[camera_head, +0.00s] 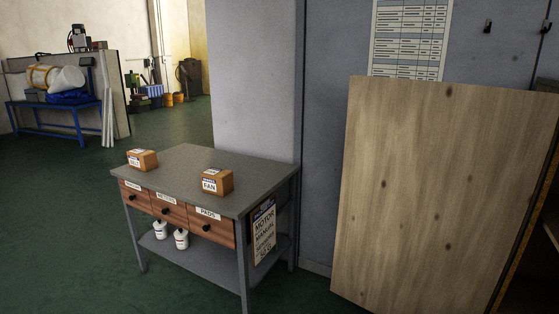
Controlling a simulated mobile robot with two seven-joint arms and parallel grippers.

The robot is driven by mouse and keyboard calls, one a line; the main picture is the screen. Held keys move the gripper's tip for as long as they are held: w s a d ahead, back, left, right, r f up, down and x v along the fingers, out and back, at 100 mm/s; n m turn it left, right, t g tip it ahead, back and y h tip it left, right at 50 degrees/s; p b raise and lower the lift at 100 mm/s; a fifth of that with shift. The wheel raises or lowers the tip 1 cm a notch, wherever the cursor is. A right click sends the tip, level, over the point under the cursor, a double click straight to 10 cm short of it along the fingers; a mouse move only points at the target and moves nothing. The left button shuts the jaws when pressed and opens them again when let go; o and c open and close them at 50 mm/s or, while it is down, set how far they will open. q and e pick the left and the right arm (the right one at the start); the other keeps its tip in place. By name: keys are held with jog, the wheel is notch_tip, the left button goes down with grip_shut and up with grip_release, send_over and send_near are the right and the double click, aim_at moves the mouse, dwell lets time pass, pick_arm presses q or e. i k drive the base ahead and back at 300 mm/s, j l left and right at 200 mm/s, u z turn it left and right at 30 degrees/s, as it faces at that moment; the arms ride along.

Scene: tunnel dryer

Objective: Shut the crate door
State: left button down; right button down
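A large plain wooden panel (440,200) with dark knots stands upright on the right in the head view. It appears to be the crate door, swung out so that its broad face is towards me. Its lower edge runs out of the picture. A dark edge shows along its right side, and what lies behind it is mostly hidden. I cannot make out the crate body clearly. Neither of my grippers is in view.
A grey workbench (190,160) with drawers stands left of the panel, carrying two small cardboard boxes, one labelled FAN (217,182). Green floor (60,210) is open at left. A blue stand (48,112) is farther back.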

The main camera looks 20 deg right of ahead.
aim_at(439, 181)
jog(key=i+l+z, duration=0.15)
jog(key=i+z, duration=1.05)
